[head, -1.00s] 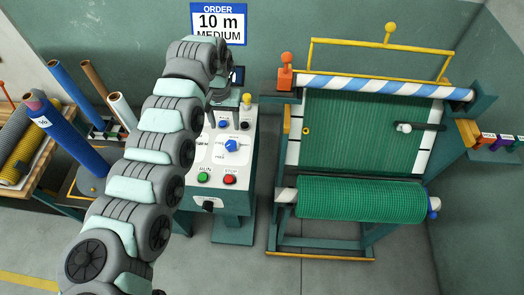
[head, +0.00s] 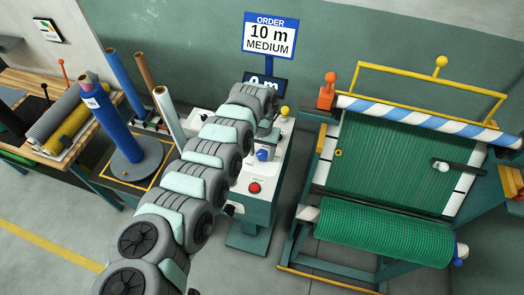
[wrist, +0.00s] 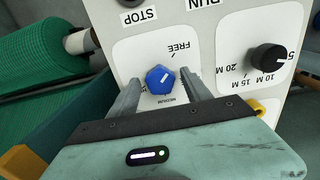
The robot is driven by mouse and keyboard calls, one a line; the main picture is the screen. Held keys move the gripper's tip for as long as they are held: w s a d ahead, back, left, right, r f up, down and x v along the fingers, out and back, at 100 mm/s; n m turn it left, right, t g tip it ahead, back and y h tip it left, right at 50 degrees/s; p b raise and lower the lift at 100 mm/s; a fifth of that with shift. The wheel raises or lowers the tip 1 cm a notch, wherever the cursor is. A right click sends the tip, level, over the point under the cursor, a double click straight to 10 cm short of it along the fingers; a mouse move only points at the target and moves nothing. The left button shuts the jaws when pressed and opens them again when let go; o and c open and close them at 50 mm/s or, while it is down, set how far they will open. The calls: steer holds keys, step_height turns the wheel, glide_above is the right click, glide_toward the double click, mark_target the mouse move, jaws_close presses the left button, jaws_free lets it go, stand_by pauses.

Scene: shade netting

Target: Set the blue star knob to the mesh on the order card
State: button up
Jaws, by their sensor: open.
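The order card (head: 270,37) reads "10 m MEDIUM" in the head view. The blue star knob (wrist: 160,79) sits on the white control panel (wrist: 215,62), with a white mark toward its upper right in the wrist view. "FREE" is printed above the knob and a small "MEDIUM" below it, both upside down there. The knob also shows in the head view (head: 264,155). My gripper (wrist: 160,88) is open, one finger on each side of the knob. Gaps show between fingers and knob, and I cannot tell whether either touches. The label "FINE" is hidden.
A black length knob (wrist: 267,58) sits right of the blue knob in the wrist view. The red stop button (head: 254,188) is near the panel's front edge. The green net roll (head: 385,232) and its frame stand to the right. Rolls stand at left.

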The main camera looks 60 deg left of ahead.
jaws_close()
stand_by(0.6)
